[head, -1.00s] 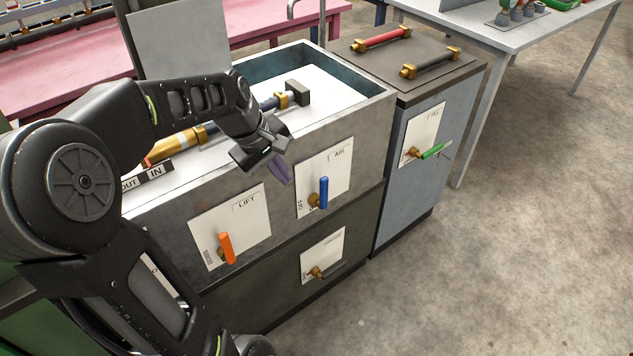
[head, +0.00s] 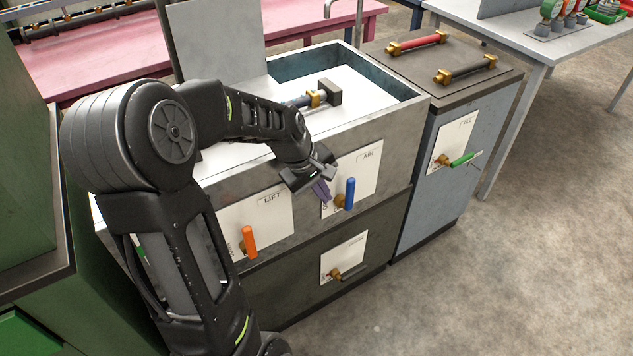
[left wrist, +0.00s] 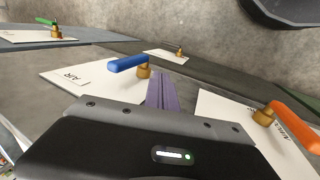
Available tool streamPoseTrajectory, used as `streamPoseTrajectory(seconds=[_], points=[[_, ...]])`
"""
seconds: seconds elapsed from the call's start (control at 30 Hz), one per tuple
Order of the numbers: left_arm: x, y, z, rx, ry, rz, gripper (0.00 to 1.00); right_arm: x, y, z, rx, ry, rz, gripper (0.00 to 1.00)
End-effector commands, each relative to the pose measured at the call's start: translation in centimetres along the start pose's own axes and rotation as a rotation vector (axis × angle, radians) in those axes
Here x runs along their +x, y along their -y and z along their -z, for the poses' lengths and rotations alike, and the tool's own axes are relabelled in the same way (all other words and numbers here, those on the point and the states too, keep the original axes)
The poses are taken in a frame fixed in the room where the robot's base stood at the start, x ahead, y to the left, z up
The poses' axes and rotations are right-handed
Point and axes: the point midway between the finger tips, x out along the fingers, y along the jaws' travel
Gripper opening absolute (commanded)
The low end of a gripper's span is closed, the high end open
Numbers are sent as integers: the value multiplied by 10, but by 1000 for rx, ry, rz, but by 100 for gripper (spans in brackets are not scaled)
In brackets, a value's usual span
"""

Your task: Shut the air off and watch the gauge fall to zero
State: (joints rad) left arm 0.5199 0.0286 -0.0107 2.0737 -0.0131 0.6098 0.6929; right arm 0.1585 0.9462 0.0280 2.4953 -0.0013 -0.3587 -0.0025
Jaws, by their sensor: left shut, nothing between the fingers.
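The blue lever (head: 350,193) of the AIR valve stands upright on its white plate (head: 368,160) on the grey cabinet front. In the left wrist view the blue lever (left wrist: 128,63) sits on a brass stem, just left of the fingertips. My left gripper (head: 320,190) is shut and empty, with purple fingers, close to the left of the lever. I cannot tell whether they touch. The arm hides part of the plate's left side. My right gripper is out of view.
The orange LIFT lever (head: 248,242) is left of the AIR plate, and another valve (head: 336,273) is below. A green-handled valve (head: 462,159) is on the blue-grey cabinet to the right. The floor in front is clear.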

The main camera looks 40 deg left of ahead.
Motion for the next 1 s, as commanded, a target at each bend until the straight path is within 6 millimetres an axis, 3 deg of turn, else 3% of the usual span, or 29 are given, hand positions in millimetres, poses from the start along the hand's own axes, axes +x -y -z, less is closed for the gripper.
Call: streamPoseTrajectory(seconds=[0.03,0.1,0.33,0.77,1.0], points=[[12,1,-1,0,3,2,0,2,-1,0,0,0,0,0],[12,-14,0,4,1,-1,0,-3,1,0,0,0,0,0],[20,-35,0,2,0,-1,0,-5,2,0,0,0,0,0],[21,-38,0,1,0,1,0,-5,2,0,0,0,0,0],[19,-43,0,3,0,33,0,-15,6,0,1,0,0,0]])
